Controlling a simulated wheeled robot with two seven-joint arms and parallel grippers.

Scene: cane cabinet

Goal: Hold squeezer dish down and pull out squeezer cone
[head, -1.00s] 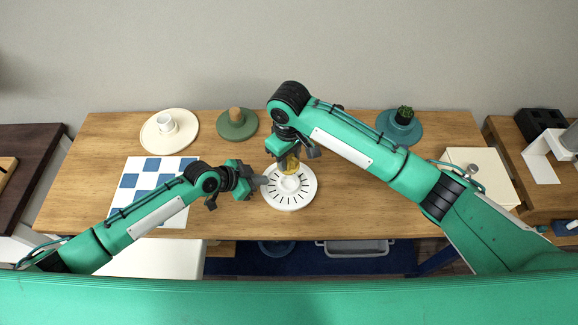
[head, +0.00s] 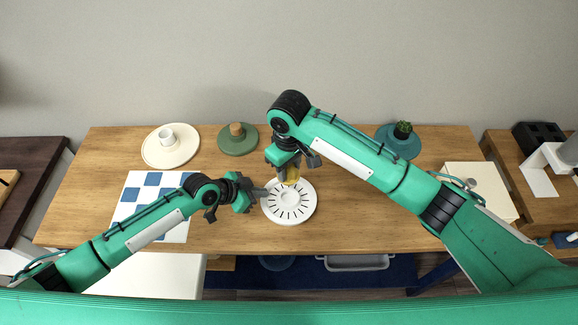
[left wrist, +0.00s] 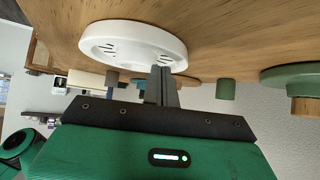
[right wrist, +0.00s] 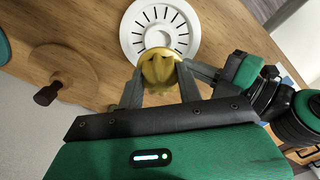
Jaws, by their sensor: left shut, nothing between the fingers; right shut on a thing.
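The white squeezer dish (head: 290,214), with dark radial slots, lies flat near the table's front edge; it also shows in the left wrist view (left wrist: 100,45) and the right wrist view (right wrist: 140,50). The yellow squeezer cone (right wrist: 160,66) is between the fingers of my right gripper (right wrist: 160,72), which is shut on it. In the head view the cone (head: 290,176) overlaps the dish's far rim and looks raised, clear of the dish's centre. My left gripper (left wrist: 162,78) is shut and empty, its tips at the dish's left rim; whether they touch is unclear.
A cream plate with a white cup (head: 166,135), a green plate with a cork (head: 237,143) and a blue plate with a cactus (head: 402,148) stand along the back. A checkered board (head: 150,190) lies left, a cream box (head: 480,195) right. A wooden disc (right wrist: 80,75) is nearby.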

